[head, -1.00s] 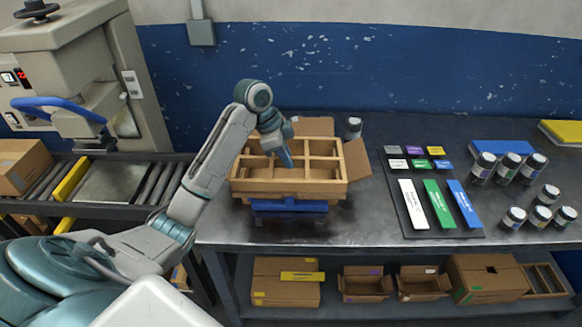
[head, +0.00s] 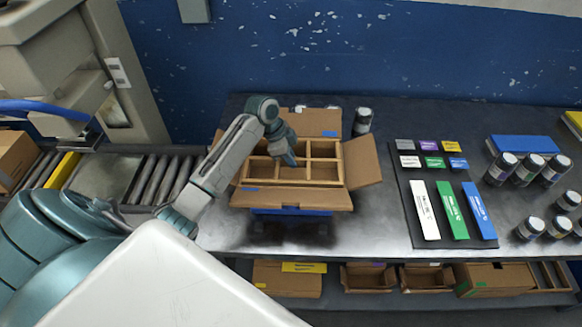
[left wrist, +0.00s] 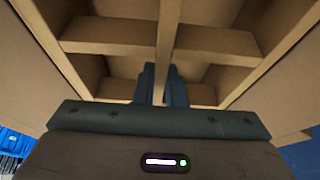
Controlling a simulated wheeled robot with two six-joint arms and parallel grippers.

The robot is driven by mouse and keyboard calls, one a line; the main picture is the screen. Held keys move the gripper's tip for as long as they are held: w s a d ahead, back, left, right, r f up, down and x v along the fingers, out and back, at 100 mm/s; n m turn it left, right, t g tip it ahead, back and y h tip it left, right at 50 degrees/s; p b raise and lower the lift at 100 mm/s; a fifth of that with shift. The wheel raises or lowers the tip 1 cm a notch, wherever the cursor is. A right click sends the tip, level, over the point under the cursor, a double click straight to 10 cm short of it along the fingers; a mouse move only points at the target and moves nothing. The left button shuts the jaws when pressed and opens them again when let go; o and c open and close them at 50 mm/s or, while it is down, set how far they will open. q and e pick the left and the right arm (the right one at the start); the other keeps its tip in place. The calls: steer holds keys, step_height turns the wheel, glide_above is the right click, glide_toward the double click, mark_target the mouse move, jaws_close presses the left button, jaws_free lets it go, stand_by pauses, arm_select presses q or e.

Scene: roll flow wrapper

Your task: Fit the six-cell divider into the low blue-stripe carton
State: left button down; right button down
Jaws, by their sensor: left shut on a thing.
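The six-cell divider (head: 325,160), a tan grid, sits within the open flaps of the low blue-stripe carton (head: 312,197). From here it looks level; how deep it sits cannot be told. The carton's flaps are spread outward, and blue marks show on its front and back flaps. My left gripper (head: 290,161) reaches down into the grid and is shut on a divider wall. The left wrist view shows the fingers (left wrist: 161,85) on the middle partition (left wrist: 170,35), with cells on both sides. My right gripper is not in view.
The carton rests on a blue stand (head: 290,212). A dark jar (head: 362,122) stands close behind its right flap. A dark mat (head: 424,232) with coloured labels lies to the right, then several jars. A roller conveyor (head: 150,178) is at the left. Bare table lies in front.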

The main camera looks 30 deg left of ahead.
arm_select(q)
step_height(320, 180, down, 2)
steer(key=shift+s+d+f, duration=0.1)
steer(key=shift+d, duration=0.05)
step_height(320, 180, down, 3)
steer(key=shift+f+p, duration=0.15)
steer(key=shift+p, duration=0.5)
steer(key=shift+f, duration=0.2)
steer(key=shift+f, duration=0.2)
steer(key=c, duration=1.5)
jaws_free()
steer(key=shift+r, duration=0.1)
